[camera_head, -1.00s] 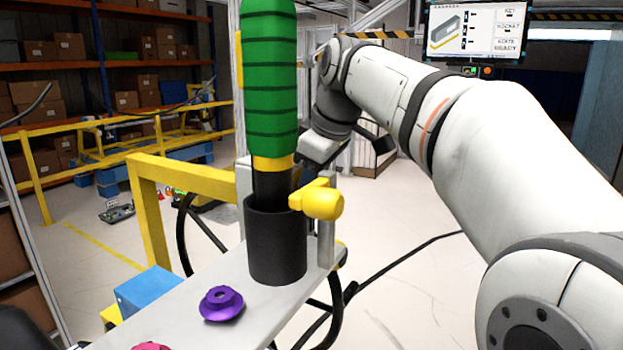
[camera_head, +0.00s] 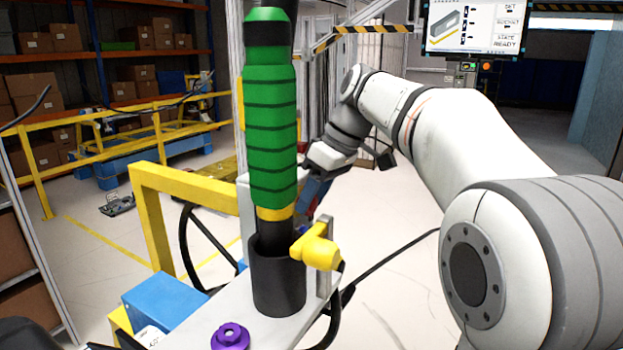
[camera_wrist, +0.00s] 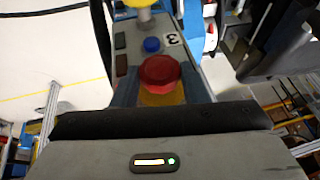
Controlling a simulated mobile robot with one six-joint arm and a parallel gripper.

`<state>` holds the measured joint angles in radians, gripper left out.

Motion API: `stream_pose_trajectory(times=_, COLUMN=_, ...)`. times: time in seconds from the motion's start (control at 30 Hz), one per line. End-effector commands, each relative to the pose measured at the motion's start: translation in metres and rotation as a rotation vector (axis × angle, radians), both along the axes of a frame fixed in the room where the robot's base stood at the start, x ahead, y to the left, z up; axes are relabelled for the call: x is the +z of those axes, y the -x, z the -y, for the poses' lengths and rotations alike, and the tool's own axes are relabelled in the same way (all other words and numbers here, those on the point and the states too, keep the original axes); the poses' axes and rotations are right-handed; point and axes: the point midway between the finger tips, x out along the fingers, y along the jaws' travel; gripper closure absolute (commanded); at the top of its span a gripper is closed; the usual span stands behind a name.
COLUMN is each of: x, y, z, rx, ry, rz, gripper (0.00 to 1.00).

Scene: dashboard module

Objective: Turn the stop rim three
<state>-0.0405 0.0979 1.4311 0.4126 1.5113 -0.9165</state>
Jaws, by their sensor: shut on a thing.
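The red round stop rim (camera_wrist: 159,70) shows in the middle of the wrist view, on a grey panel (camera_wrist: 186,62) with a label "3" beside it. My gripper (camera_wrist: 160,94) is at the rim, with blue-grey finger parts on both sides of it, and is shut on it. In the head view my gripper (camera_head: 318,188) is partly hidden behind the green-sleeved tool, and the rim cannot be made out clearly there.
A blue button (camera_wrist: 152,45) and a yellow knob are on the same panel. In the head view a green-sleeved tool (camera_head: 272,140) stands in a black holder (camera_head: 279,285) with a yellow clamp (camera_head: 316,250). A purple knob (camera_head: 230,336) lies in front. A yellow frame (camera_head: 150,225) stands left.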

Motion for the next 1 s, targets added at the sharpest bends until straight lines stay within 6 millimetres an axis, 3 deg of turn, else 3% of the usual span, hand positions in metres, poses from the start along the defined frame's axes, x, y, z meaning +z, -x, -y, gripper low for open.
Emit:
stream_pose_trajectory(times=0.03, x=0.0063, y=-0.0018, z=0.0016, rx=-0.003, ry=-0.019, rz=-0.026, gripper=0.83)
stream_pose_trajectory(times=0.4, x=0.0024, y=-0.0044, z=0.0028, rx=-0.002, ry=-0.124, rz=-0.182, gripper=0.83)
stream_pose_trajectory(times=1.0, x=0.0007, y=-0.0048, z=0.0028, rx=-0.003, ry=-0.148, rz=-0.214, gripper=0.83)
